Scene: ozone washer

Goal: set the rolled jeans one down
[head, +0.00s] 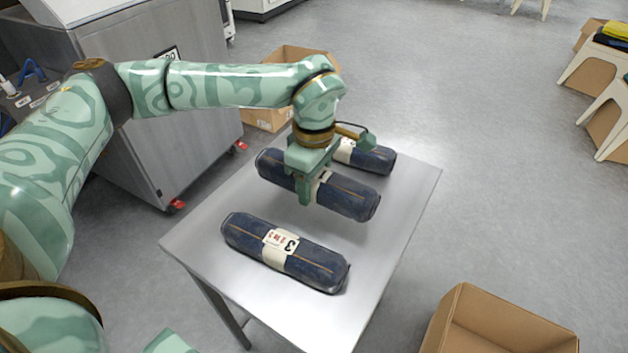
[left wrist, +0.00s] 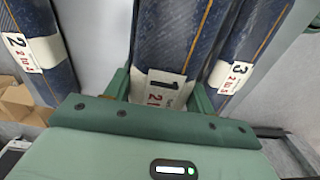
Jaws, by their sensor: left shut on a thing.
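My left gripper (head: 311,188) is shut on a dark blue rolled pair of jeans (head: 348,197) by the pale band around its middle. In the left wrist view this held roll (left wrist: 172,42) has a label marked 1 between the fingers. It is over the metal table between two similar rolls, nearly level; I cannot tell whether its underside touches the tabletop. The roll marked 3 (head: 318,265) lies nearer the front. The roll marked 2 (head: 373,158) lies behind, partly hidden by my gripper. My right gripper is not in view.
The metal table (head: 398,235) has bare top at its right and left front. An open cardboard box (head: 500,325) stands on the floor at the lower right. Another box (head: 266,118) is behind the table. A grey metal cabinet (head: 190,125) stands at the left.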

